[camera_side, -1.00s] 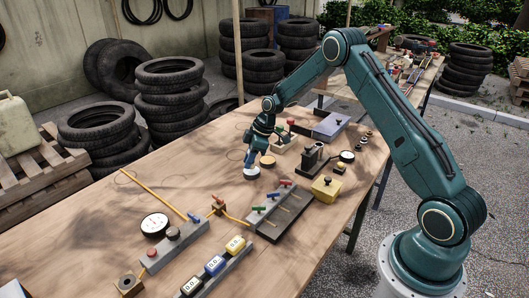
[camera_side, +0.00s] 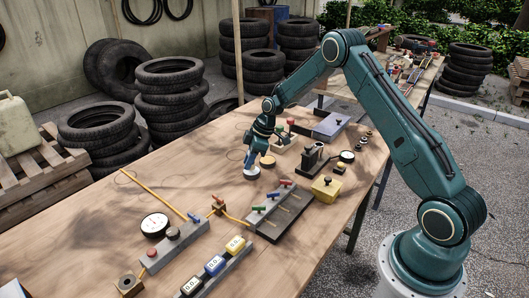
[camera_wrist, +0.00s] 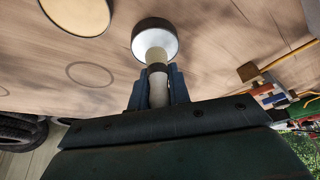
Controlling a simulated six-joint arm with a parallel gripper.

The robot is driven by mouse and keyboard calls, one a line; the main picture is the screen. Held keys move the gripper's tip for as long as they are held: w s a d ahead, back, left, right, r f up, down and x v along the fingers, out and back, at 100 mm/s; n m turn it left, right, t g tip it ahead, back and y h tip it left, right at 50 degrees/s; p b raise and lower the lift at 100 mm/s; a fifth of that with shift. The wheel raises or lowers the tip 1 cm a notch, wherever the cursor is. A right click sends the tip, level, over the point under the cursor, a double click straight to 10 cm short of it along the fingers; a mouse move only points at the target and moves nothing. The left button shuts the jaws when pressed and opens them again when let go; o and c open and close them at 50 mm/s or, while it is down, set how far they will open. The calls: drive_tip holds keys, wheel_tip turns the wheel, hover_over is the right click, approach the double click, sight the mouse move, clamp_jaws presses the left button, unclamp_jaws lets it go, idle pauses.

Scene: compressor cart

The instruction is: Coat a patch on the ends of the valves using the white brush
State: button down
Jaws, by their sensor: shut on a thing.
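My gripper (camera_side: 249,160) is shut on the white brush, above the middle of the table. In the wrist view, the white brush (camera_wrist: 158,88) stands between my fingers (camera_wrist: 159,88), with a dark band and pale bristles. Its bristles meet a round pot with a white inside (camera_wrist: 170,30); I cannot tell how deep they reach. The pot also shows in the side view (camera_side: 251,174), right under my gripper. Valves with green, blue and red levers (camera_side: 272,196) sit on a grey block on a dark plate, in front and to the right of the pot.
A tan round pot (camera_side: 267,162) stands close behind the white one. A yellow box (camera_side: 326,189) and a dark fixture (camera_side: 312,157) stand to the right. A gauge (camera_side: 155,225) and a grey block (camera_side: 178,245) lie front left. The table's left middle is mostly clear.

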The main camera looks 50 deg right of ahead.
drive_tip(key=shift+f, duration=0.65)
idle(1.7)
drive_tip(key=shift+r, duration=0.15)
drive_tip(key=shift+r, duration=3.5)
drive_tip(key=s+a+r+m+t+h, duration=0.1)
drive_tip(key=s+a+r+m+h, duration=0.1)
drive_tip(key=s+a+m, duration=0.7)
drive_tip(key=s+a+h, duration=0.1)
drive_tip(key=s+a, duration=0.1)
drive_tip(key=a, duration=0.1)
drive_tip(key=shift+a+r, duration=0.25)
drive_tip(key=shift+r, duration=0.1)
drive_tip(key=shift+d, duration=0.15)
